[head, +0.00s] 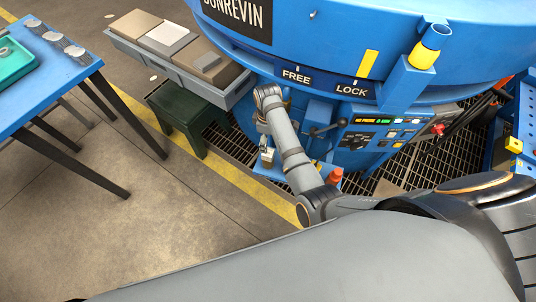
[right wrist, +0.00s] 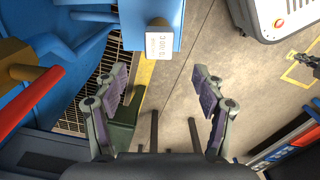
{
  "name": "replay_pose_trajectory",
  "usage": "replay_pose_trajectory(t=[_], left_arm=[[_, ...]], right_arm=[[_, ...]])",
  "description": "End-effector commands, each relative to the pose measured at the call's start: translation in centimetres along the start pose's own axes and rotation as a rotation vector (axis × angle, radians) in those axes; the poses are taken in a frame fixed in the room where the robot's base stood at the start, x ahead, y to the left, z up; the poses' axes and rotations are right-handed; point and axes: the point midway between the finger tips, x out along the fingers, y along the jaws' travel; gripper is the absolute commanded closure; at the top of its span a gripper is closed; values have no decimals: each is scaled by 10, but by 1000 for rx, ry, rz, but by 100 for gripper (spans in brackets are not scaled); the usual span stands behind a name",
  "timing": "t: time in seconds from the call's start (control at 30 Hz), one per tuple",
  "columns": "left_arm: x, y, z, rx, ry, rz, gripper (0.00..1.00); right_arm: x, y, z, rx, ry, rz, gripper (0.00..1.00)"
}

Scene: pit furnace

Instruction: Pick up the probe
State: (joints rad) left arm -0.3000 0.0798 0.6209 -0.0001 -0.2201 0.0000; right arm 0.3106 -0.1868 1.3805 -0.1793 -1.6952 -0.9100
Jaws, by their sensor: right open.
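My right gripper (right wrist: 160,88) is open in the right wrist view, its two fingers wide apart with nothing between them. Just ahead of the fingertips, a small box with a white printed face (right wrist: 158,42) and a tan top sits at the end of a blue bracket (right wrist: 172,12). It may be the probe, but I cannot tell for certain. In the head view, my right arm reaches to the front of the blue furnace (head: 310,40); its gripper is small and partly hidden there, near a low blue bracket (head: 268,172). My left gripper is not in view.
A control panel (head: 380,133) and FREE/LOCK labels are on the furnace. A dark green stool (head: 185,112) stands left of the arm, below a grey tray (head: 215,85) with blocks. A blue table (head: 50,75) is far left. Red and yellow handles (right wrist: 30,95) are close on the wrist view's left.

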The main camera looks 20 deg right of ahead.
Motion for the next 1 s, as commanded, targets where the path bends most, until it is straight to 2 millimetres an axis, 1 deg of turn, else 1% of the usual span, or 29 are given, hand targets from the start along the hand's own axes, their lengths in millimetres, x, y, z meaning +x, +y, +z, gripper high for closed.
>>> replay_pose_trajectory(t=[0.03, 0.1, 0.2, 0.3, 0.4, 0.47, 0.6, 0.7, 0.8, 1.0], left_arm=[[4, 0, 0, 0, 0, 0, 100], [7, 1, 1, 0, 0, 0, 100], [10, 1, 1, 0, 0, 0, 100], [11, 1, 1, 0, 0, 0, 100], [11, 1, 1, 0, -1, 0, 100], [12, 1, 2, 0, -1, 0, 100], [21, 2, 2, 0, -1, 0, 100], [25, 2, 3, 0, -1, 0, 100], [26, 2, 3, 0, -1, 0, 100], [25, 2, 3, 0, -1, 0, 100]], right_arm=[[11, -1, 1, 0, -2, -2, 30], [25, -1, 1, 1, -2, -2, 30], [40, 0, 1, 1, -1, -2, 30], [47, 0, 1, 2, 0, 1, 30], [48, 0, 1, 3, 0, 0, 30], [53, 0, 1, 3, -1, 0, 30], [78, 2, 2, 3, -2, 0, 30], [93, 2, 2, 4, -1, -1, 30], [100, 2, 2, 4, 1, 0, 30], [99, 2, 2, 4, 1, 1, 30]])
